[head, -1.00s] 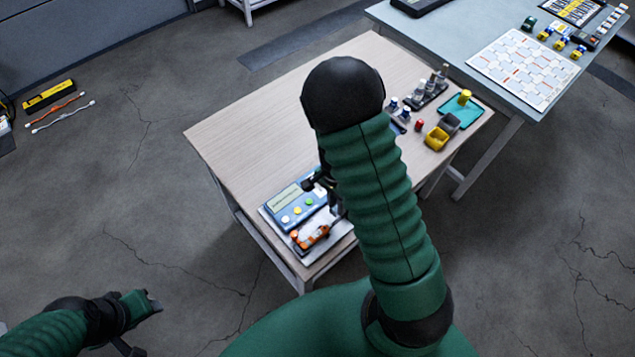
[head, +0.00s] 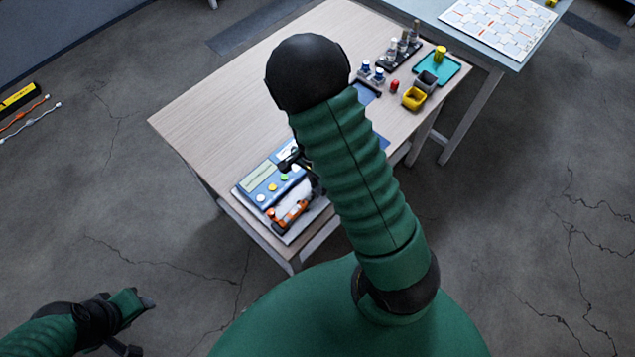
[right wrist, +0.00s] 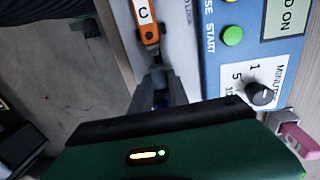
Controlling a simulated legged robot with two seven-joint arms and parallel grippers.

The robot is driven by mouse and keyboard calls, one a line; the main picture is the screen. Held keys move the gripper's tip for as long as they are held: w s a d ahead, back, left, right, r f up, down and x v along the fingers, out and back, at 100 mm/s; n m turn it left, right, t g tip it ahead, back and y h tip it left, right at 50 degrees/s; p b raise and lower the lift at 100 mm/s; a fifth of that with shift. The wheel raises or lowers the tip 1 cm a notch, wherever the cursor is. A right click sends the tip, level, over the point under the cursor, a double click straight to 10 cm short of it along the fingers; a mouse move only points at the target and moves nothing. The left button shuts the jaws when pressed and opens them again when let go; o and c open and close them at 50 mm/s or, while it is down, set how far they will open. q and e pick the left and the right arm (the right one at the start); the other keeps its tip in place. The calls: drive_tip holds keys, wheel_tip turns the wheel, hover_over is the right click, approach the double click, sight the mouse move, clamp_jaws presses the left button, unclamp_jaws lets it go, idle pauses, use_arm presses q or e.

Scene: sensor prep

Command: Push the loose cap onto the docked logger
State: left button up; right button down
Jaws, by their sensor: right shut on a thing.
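The docked logger (head: 291,211), orange with a white label, lies on a pale base at the near corner of the wooden table. Its orange end with a "C" label (right wrist: 147,20) is at the top of the right wrist view. I cannot tell whether this is the cap. In the head view my right arm hides most of that gripper. My left gripper (head: 147,302) is at lower left, away from the table; its jaw opening is unclear.
A blue instrument (head: 268,183) with buttons and a knob (right wrist: 262,94) sits right beside the logger. Bottles, a yellow bin (head: 413,98) and a teal tray (head: 455,66) stand at the table's far right. The table's left part is bare.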

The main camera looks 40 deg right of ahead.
drive_tip(key=shift+d+f, duration=0.1)
drive_tip(key=shift+f, duration=0.1)
drive_tip(key=shift+a+r, duration=0.15)
drive_tip(key=shift+a, duration=0.3)
use_arm(q)
drive_tip(key=shift+a+r, duration=0.1)
drive_tip(key=shift+a, duration=0.05)
drive_tip(key=shift+w+a+r+p, duration=0.15)
drive_tip(key=shift+r+p, duration=0.1)
drive_tip(key=shift+p, duration=0.3)
use_arm(e)
drive_tip(key=shift+a, duration=0.25)
use_arm(q)
drive_tip(key=shift+r, duration=0.1)
drive_tip(key=shift+r+p, duration=0.5)
drive_tip(key=shift+p, duration=0.05)
use_arm(e)
drive_tip(key=shift+a, duration=0.55)
use_arm(q)
drive_tip(key=shift+r, duration=0.1)
use_arm(e)
drive_tip(key=shift+a, duration=0.3)
idle(0.3)
